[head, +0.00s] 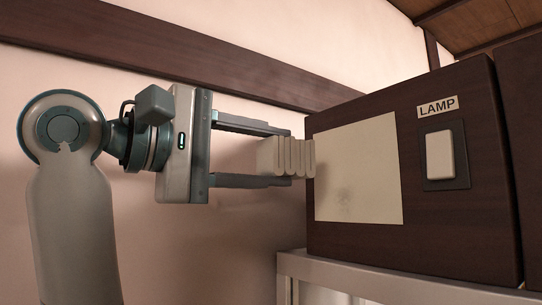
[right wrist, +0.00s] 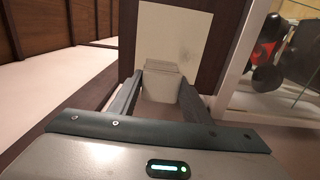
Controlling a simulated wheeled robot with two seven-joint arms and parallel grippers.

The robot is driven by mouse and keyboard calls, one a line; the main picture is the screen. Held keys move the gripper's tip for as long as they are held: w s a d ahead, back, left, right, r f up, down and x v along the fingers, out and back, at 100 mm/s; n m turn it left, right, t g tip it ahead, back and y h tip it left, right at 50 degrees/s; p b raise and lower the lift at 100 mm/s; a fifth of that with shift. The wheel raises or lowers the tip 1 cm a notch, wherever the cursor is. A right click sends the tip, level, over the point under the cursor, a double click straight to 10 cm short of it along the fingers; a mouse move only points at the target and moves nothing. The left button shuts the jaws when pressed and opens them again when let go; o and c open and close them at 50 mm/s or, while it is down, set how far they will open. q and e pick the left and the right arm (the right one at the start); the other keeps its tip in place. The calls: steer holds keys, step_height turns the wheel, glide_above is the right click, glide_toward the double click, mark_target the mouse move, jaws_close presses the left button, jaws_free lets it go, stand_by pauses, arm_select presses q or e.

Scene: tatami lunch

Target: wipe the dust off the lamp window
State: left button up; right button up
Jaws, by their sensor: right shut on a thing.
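The lamp window (head: 375,160) is a pale cream panel on the front of a dark wooden box (head: 465,235). A grey smudge of dust shows on its lower left part. My right gripper (head: 291,156) comes in from the left and is shut on a pale ribbed block, the wiper (head: 282,157). The wiper's ribbed end is at the window's left edge; I cannot tell whether it touches. In the right wrist view the wiper (right wrist: 161,84) sits between the fingers, in front of the window (right wrist: 190,35). My left gripper is out of view.
A LAMP label (head: 437,106) and a white rocker switch (head: 440,155) sit right of the window. The box stands on a pale shelf (head: 345,277). A dark wall beam (head: 150,48) runs behind my arm. Red and black objects (right wrist: 268,50) show at the right in the wrist view.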

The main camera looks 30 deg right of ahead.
steer(key=shift+s+a+p, duration=0.1)
steer(key=shift+a+p, duration=0.2)
steer(key=shift+a, duration=1.2)
step_height(320, 180, down, 7)
steer(key=b, duration=0.8)
steer(key=shift+d+b, duration=0.35)
steer(key=shift+d, duration=0.05)
steer(key=shift+d+r, duration=0.15)
steer(key=shift+w+d+b, duration=0.15)
steer(key=shift+d+b, duration=0.25)
steer(key=shift+d, duration=1.05)
steer(key=shift+w+d+b, duration=0.1)
steer(key=shift+d+b, duration=0.25)
steer(key=shift+d, duration=1.05)
steer(key=shift+w+d, duration=0.1)
steer(key=shift+d, duration=0.95)
